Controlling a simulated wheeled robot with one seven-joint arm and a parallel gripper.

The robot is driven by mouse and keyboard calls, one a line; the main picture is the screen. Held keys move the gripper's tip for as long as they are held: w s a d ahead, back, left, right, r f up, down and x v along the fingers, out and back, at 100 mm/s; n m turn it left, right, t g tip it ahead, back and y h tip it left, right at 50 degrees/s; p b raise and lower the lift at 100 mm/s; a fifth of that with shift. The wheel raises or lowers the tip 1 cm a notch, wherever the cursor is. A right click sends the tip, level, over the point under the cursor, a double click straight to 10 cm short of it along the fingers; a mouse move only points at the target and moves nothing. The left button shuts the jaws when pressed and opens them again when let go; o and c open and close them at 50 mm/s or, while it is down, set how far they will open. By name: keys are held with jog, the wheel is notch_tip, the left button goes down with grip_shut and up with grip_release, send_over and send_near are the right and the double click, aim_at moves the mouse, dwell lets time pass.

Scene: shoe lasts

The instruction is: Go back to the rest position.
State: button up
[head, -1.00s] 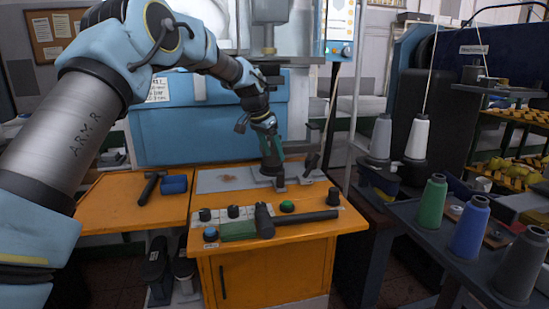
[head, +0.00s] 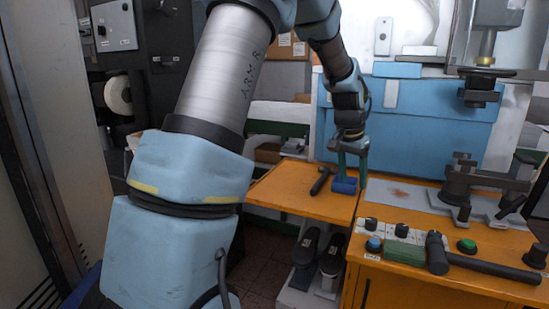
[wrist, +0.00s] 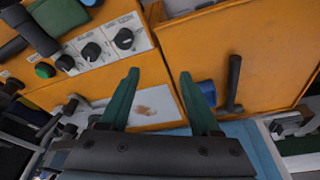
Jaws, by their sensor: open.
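My gripper (head: 352,178) hangs with its green fingers downward over the left part of the orange bench (head: 285,193), in front of the blue cabinet. In the head view its fingers overlap the small blue block (head: 345,187); I cannot tell the height between them. In the wrist view my gripper (wrist: 160,74) has its fingers apart, with nothing between them. The blue block (wrist: 207,92) shows there just beside the right finger, partly hidden by it. A small dark hammer (head: 321,180) lies to the left of the block.
The bench's control panel (head: 400,235) has several knobs, with a green block (head: 405,253) and a dark mallet (head: 480,263) by it. A dark metal fixture (head: 470,185) stands on the grey plate to the right. Pedals (head: 305,250) stand on the floor below.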

jog(key=s+a+f+n, duration=0.1)
jog(key=s+a+n, duration=0.2)
jog(key=a, duration=0.6)
jog(key=s+a+f+n+y, duration=0.1)
jog(key=s+a+n, duration=0.2)
jog(key=s+a, duration=0.5)
jog(key=s+a+f+n+y, duration=0.1)
jog(key=s+a, duration=0.4)
jog(key=a, duration=0.6)
jog(key=shift+s+a+f+n, duration=0.15)
jog(key=shift+s+f+n, duration=0.15)
jog(key=shift+f+n, duration=0.5)
